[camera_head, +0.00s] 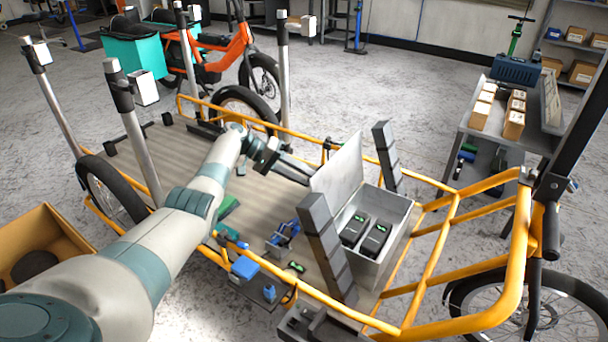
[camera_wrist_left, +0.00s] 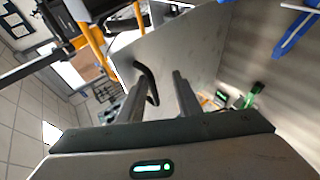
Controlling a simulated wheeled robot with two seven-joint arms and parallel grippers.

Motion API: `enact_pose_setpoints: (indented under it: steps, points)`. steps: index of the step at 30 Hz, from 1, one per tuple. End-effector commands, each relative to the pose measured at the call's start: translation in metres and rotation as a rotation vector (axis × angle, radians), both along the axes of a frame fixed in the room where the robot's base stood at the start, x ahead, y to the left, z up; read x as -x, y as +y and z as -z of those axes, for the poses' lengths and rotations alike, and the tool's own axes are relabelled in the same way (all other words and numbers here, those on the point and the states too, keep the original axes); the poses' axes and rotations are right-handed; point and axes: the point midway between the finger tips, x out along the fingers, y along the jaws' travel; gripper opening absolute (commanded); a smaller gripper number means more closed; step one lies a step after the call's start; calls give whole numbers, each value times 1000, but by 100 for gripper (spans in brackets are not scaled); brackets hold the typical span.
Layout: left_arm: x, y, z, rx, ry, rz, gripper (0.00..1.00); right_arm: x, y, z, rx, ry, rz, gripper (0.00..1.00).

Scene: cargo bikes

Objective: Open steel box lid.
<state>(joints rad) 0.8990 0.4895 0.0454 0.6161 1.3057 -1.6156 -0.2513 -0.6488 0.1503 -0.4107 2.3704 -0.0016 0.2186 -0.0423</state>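The steel box (camera_head: 388,255) stands open on the cargo bike's deck, with two black devices with green displays inside it. Its pale grey lid (camera_head: 340,165) is raised, roughly upright along the box's far left edge. My left gripper (camera_head: 297,172) is just left of the lid. In the left wrist view, the gripper's fingers (camera_wrist_left: 160,84) are apart and point at the lid (camera_wrist_left: 195,50). A black curved handle (camera_wrist_left: 150,82) on the lid shows between the fingers; I cannot tell whether they touch it. My right gripper is not in view.
Dark segmented posts (camera_head: 327,245) stand beside the box. A yellow frame rail (camera_head: 440,255) runs around the deck. Blue clamps (camera_head: 284,234) and small tools lie on the deck's near side. A grey bench (camera_head: 540,138) with cartons is at the back right.

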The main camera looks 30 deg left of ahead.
Motion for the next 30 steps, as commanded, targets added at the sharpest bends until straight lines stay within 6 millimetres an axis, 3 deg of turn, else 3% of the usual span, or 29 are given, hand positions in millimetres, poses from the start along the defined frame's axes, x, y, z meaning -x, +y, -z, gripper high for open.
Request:
enact_pose_setpoints:
  steps: [19, 30]
  points:
    - [2, 9, -6, -2, -3, -5, 28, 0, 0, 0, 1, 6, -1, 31]
    - [17, 48, -33, -1, -6, -6, 28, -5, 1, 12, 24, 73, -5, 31]
